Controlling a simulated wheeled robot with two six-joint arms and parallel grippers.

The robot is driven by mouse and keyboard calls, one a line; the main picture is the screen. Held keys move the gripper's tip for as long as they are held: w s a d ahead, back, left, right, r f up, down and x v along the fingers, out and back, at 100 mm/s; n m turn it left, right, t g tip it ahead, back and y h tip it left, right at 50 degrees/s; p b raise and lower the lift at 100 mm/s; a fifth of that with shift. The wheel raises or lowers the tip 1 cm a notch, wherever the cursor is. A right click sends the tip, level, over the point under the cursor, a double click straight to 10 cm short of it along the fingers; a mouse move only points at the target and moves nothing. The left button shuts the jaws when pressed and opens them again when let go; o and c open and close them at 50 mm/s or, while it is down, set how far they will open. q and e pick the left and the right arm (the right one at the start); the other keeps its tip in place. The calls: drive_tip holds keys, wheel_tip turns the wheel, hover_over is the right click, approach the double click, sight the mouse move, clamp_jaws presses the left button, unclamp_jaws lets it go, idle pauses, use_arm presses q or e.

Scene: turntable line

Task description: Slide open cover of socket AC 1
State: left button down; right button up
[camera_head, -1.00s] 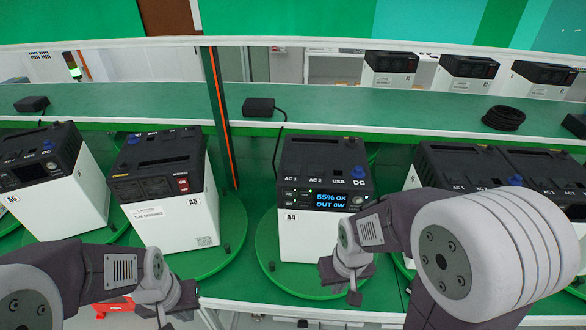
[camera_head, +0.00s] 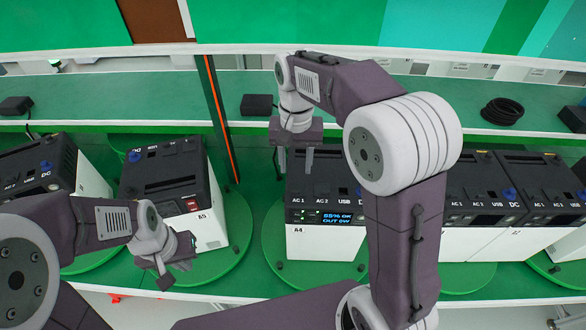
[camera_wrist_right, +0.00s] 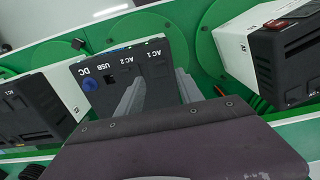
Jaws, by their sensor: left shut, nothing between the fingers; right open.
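The power station A4 (camera_head: 326,243) is a white box with a dark top and a lit display, on a green turntable. Its AC 1 label (camera_head: 299,202) is at the left of the top, left of AC 2, USB and DC. In the right wrist view, the dark AC 1 socket cover (camera_wrist_right: 159,68) lies by its label; I cannot tell whether it is open or shut. My right gripper (camera_head: 296,162) is open and empty, pointing down above the left part of A4's top, fingers apart. My left gripper (camera_head: 164,278) is shut and empty, low in front of station A5.
Station A5 (camera_head: 208,228) stands left of A4 on its own turntable. More stations (camera_head: 468,192) stand to the right, partly behind my right arm. A small black box (camera_head: 257,105) and a coiled cable (camera_head: 502,111) lie on the green shelf behind.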

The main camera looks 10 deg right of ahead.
sight(295, 190)
drive_tip(key=f, duration=0.2)
drive_tip(key=f+p, duration=0.1)
drive_tip(key=f, duration=0.2)
drive_tip(key=f+p, duration=0.1)
drive_tip(key=f, duration=0.2)
drive_tip(key=shift+w+a+f, duration=0.1)
drive_tip(key=shift+w+f, duration=0.15)
drive_tip(key=shift+w, duration=0.15)
drive_tip(key=shift+s+f, duration=0.15)
drive_tip(key=shift+f, duration=0.15)
drive_tip(key=shift+s, duration=0.7)
drive_tip(key=shift+w+f, duration=0.15)
drive_tip(key=shift+w, duration=0.35)
clamp_jaws()
use_arm(q)
drive_tip(key=shift+r, duration=0.9)
use_arm(e)
drive_tip(key=shift+s, duration=0.1)
use_arm(q)
drive_tip(key=shift+s, duration=0.1)
